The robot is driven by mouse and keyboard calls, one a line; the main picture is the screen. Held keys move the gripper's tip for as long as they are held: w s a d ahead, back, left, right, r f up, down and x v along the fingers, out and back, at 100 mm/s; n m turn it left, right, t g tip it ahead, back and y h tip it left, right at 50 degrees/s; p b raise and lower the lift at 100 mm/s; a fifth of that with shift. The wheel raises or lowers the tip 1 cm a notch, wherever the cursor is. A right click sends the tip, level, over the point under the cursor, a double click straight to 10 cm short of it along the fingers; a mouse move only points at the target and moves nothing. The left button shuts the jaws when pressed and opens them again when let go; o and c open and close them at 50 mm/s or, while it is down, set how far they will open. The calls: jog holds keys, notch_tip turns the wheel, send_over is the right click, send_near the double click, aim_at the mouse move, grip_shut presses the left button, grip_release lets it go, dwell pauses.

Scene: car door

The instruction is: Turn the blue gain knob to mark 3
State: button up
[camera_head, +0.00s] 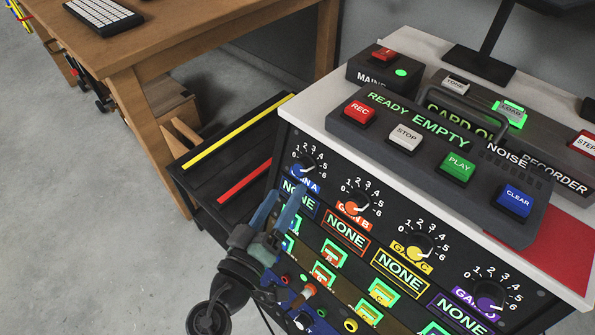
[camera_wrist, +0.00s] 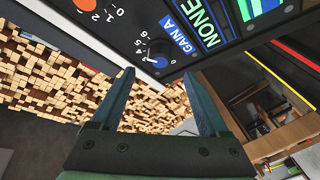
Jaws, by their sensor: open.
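The blue gain knob (camera_head: 303,169) sits at the upper left of the black panel, above its blue GAIN A label, with a white number scale from 0 to 6 around it. It also shows in the wrist view (camera_wrist: 157,52), just beyond the fingertips and roughly centred between them. Its pointer is too small to read surely. My gripper (camera_head: 289,194) is open and empty, in front of the panel just below the knob in the head view. In the wrist view my gripper's two fingers (camera_wrist: 158,73) reach toward the panel, apart from the knob.
An orange knob (camera_head: 355,202), a yellow knob (camera_head: 420,240) and a purple knob (camera_head: 490,293) follow to the right. A button box (camera_head: 430,150) stands on the white top above. A dark shelf (camera_head: 215,150) and a wooden table (camera_head: 190,40) stand to the left.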

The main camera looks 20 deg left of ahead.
aim_at(299, 171)
jog(key=w, duration=0.6)
jog(key=shift+w+d, duration=0.1)
jog(key=shift+w, duration=0.3)
grip_shut()
